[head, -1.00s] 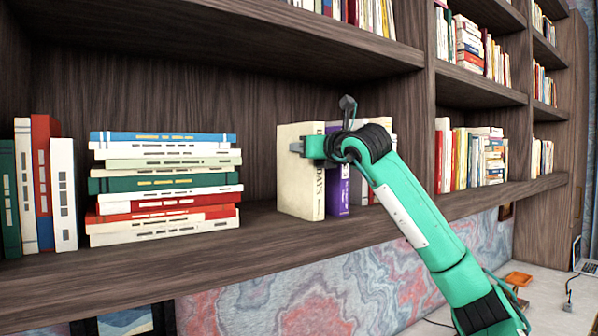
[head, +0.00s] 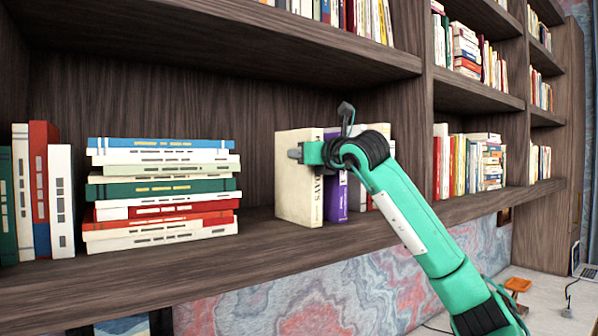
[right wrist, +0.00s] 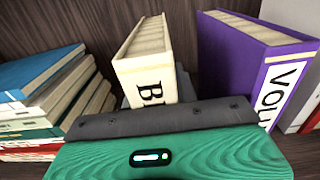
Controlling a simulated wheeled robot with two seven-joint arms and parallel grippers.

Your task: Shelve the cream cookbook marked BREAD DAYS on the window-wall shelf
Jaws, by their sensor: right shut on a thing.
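The cream cookbook (head: 297,204) stands upright on the window-wall shelf (head: 190,266), with its spine toward the front edge. Part of its dark lettering shows below my gripper, ending in "AYS". My right gripper (head: 307,152) is shut on the cookbook at its upper part and covers some of the spine. In the right wrist view the cream book (right wrist: 158,75) rises just beyond the gripper (right wrist: 160,115), with a large "B" on its spine. A purple book (head: 336,200) stands close on its right. My left gripper is not in view.
A stack of flat books (head: 160,190) lies to the left, with bare shelf between it and the cookbook. Several upright books (head: 40,190) stand at the far left. The shelf above (head: 250,45) overhangs the gripper. A desk surface (head: 548,300) is at lower right.

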